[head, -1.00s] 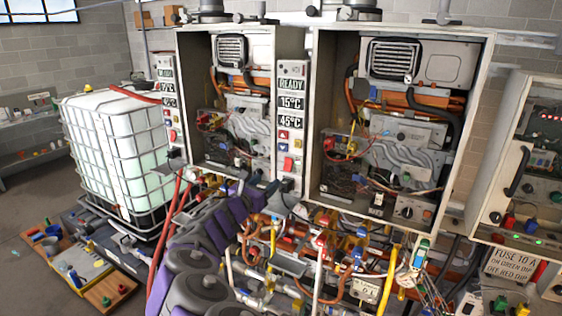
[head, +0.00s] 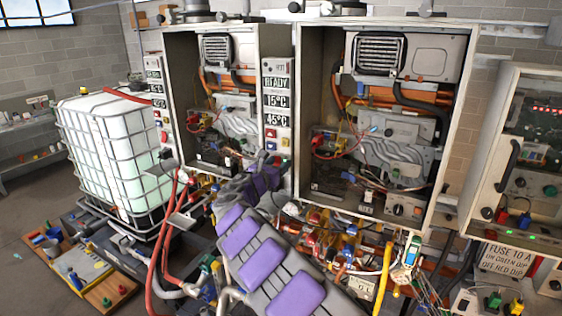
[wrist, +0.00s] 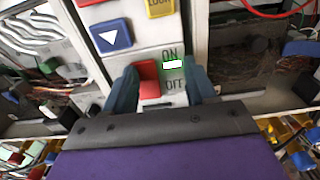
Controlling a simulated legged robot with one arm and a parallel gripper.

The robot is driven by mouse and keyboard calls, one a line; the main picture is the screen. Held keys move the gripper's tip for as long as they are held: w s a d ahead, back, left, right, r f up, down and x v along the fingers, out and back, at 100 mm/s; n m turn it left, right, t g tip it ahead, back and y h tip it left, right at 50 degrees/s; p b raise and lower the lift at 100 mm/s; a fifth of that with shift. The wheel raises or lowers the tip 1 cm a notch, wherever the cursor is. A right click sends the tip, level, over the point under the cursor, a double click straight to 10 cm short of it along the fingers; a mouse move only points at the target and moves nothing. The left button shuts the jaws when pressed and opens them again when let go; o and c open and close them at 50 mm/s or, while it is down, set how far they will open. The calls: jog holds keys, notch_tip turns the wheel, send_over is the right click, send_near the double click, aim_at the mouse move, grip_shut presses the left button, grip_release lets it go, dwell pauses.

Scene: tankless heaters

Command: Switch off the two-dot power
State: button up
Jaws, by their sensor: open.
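A red rocker switch (wrist: 149,78) fills the middle of the wrist view, on a light panel marked ON above and OFF below. A small lit indicator (wrist: 172,65) with a green edge glows by the ON mark. My gripper (wrist: 160,84) is open, with one dark finger on each side of the switch and indicator; contact cannot be told. In the head view my gripper (head: 268,166) is at the lower end of the middle control panel (head: 277,95), which reads READY, 15°C and 45°C. It hides that panel's switch. No two-dot mark is readable.
A blue down-arrow button (wrist: 110,37) and a yellow button (wrist: 160,6) sit above the switch. Open heater cabinets (head: 295,110) stand on both sides of the panel. Pipes and valves (head: 330,240) crowd the space below. A caged white tank (head: 115,150) stands left.

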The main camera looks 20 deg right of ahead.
jog(key=shift+w+a, duration=1.2)
jog(key=shift+a+r, duration=0.15)
jog(key=shift+a, duration=0.1)
jog(key=shift+s+d+r, duration=0.15)
jog(key=shift+s+d, duration=0.05)
jog(key=shift+d, duration=0.1)
jog(key=shift+s+d, duration=0.15)
jog(key=shift+d, duration=1.05)
jog(key=shift+s+d, duration=0.15)
jog(key=shift+c, duration=1.4)
jog(key=shift+w+a+f, duration=0.3)
jog(key=shift+w+a, duration=0.1)
jog(key=shift+a, duration=0.15)
jog(key=shift+c, duration=1.4)
jog(key=shift+a+r, duration=0.1)
jog(key=shift+c, duration=0.8)
jog(key=shift+s, duration=0.1)
jog(key=c, duration=0.3)
jog(key=shift+c, duration=0.2)
